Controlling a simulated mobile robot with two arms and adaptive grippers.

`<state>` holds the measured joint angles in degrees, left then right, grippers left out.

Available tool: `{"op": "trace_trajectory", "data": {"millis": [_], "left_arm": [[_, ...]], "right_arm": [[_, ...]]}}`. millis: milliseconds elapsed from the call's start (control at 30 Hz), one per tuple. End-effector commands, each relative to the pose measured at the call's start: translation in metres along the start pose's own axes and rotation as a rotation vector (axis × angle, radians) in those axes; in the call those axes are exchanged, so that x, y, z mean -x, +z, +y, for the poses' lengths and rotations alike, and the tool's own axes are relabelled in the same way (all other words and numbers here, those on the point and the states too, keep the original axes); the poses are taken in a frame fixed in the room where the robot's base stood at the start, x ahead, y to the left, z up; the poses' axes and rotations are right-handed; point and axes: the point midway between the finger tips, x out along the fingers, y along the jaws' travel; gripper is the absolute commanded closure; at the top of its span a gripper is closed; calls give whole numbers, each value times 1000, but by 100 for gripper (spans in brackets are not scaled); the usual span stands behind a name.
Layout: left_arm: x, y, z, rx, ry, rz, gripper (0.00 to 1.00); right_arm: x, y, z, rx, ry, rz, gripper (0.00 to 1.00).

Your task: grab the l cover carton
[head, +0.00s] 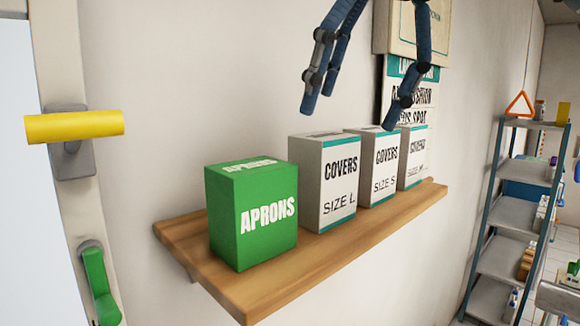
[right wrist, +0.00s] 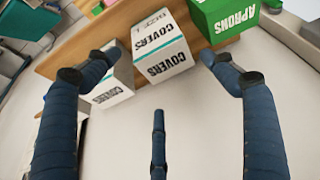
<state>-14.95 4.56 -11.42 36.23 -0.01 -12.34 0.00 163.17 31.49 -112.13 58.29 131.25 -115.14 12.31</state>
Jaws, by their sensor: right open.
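The size L covers carton (head: 323,183) is a white box with a teal edge, upright on the wooden shelf between the green aprons box (head: 252,215) and the size S covers carton (head: 380,167). My right gripper (head: 350,112) is open and empty, with its fingers pointing down above the covers cartons. In the right wrist view, the size L carton (right wrist: 160,50) shows upside down between the two side fingers of my right gripper (right wrist: 159,58); I cannot tell how far apart they are. My left gripper is not in view.
The wooden shelf (head: 270,285) sticks out from a pale wall. A further covers carton (head: 412,158) stands at its right end, close to the size S carton. Signs or boxes hang behind it. A metal rack (head: 515,215) stands at right, and a yellow handle (head: 75,126) is at left.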

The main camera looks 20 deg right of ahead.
Motion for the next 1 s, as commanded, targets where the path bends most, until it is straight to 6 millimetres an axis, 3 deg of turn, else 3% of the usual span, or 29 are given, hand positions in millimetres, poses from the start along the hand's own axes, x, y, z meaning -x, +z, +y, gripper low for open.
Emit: {"op": "trace_trajectory", "data": {"millis": [167, 300, 433, 567, 800, 900, 1000], "left_arm": [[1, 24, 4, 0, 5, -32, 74], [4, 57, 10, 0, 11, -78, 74], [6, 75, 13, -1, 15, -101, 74], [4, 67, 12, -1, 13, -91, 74], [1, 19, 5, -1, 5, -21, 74], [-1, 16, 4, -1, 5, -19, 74], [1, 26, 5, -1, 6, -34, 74]], "right_arm": [[-8, 0, 0, 4, -4, -4, 17], [-25, 0, 0, 5, -4, -5, 17], [-42, 0, 0, 4, -3, -6, 17], [-52, 0, 0, 2, -1, -2, 17], [-65, -1, -1, 2, -2, -1, 17], [-80, -1, -2, 3, -2, -3, 17], [-93, -2, -2, 2, -3, -3, 17]]}}
